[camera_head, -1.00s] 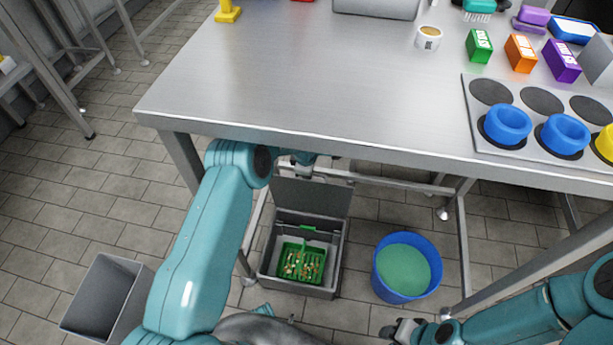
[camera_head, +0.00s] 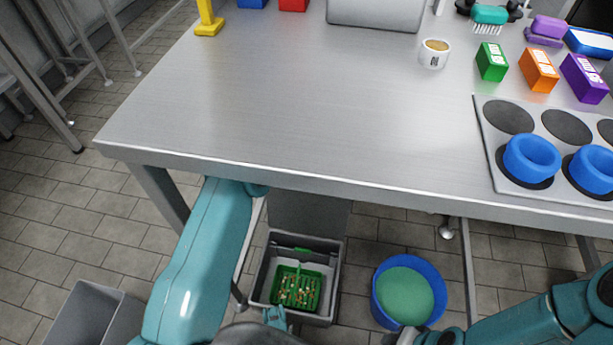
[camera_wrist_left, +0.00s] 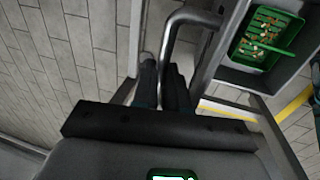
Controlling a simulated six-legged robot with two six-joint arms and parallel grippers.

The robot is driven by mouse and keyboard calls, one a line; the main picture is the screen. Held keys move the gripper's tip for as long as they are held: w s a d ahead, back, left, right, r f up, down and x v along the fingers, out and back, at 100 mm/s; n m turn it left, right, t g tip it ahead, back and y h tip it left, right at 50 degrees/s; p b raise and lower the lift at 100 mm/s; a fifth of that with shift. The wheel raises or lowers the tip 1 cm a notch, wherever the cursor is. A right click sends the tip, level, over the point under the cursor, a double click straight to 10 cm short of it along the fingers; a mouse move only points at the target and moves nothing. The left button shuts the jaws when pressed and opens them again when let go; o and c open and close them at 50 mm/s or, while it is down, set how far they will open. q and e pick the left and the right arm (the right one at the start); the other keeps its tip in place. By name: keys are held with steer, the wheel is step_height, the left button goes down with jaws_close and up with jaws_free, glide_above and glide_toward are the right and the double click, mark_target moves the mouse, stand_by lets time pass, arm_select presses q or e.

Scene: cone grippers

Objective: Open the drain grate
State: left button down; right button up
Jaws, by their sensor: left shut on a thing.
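The drain grate, a grey panel (camera_head: 308,212), stands about upright at the back of the open drain box (camera_head: 262,290) under the table. Inside the box is a green basket (camera_head: 297,288) with food scraps; it also shows in the left wrist view (camera_wrist_left: 265,38). My left gripper (camera_wrist_left: 162,75) is shut on a curved grey handle (camera_wrist_left: 175,27) in the left wrist view. In the head view this gripper is hidden by the table edge and my arm. My right gripper (camera_head: 408,338) is partly cut off at the bottom edge; its jaws are unclear.
The steel table (camera_head: 270,110) overhangs the box. A blue bucket (camera_head: 376,300) with green contents stands to the box's right. A grey bin (camera_head: 85,318) is at lower left. Table legs flank the box.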

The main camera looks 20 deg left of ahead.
arm_select(q)
steer(key=shift+w+r, duration=0.15)
steer(key=shift+w, duration=0.15)
steer(key=c, duration=1.2)
jaws_free()
steer(key=shift+o, duration=0.2)
steer(key=shift+s, duration=0.1)
